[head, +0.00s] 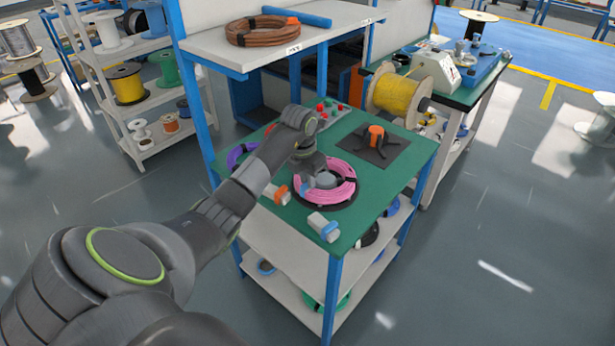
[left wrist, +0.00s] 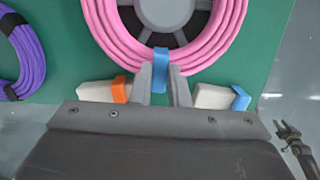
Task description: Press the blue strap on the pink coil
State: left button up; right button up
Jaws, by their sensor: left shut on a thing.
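The pink coil (head: 348,193) lies on a round dark holder on the green table top; its near part fills the top of the left wrist view (left wrist: 103,35). My left gripper (head: 307,184) is over the coil's near left edge. In the left wrist view its fingers (left wrist: 161,84) are shut on the blue strap (left wrist: 160,72), which stands between them at the coil's near edge.
A white block with an orange band (head: 279,195) and one with a blue band (head: 325,228) sit on the near table side. A purple coil (left wrist: 22,55) lies left. A dark plate with an orange post (head: 377,134) stands behind right.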

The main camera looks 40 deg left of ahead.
pick_arm(q)
jog(key=shift+f+b, duration=0.5)
jog(key=shift+f, duration=0.1)
dwell(1.0)
jog(key=o, duration=0.9)
jog(key=shift+c, duration=0.2)
notch_tip(320, 180, up, 8)
jog(key=p, duration=0.5)
jog(key=shift+r, duration=0.1)
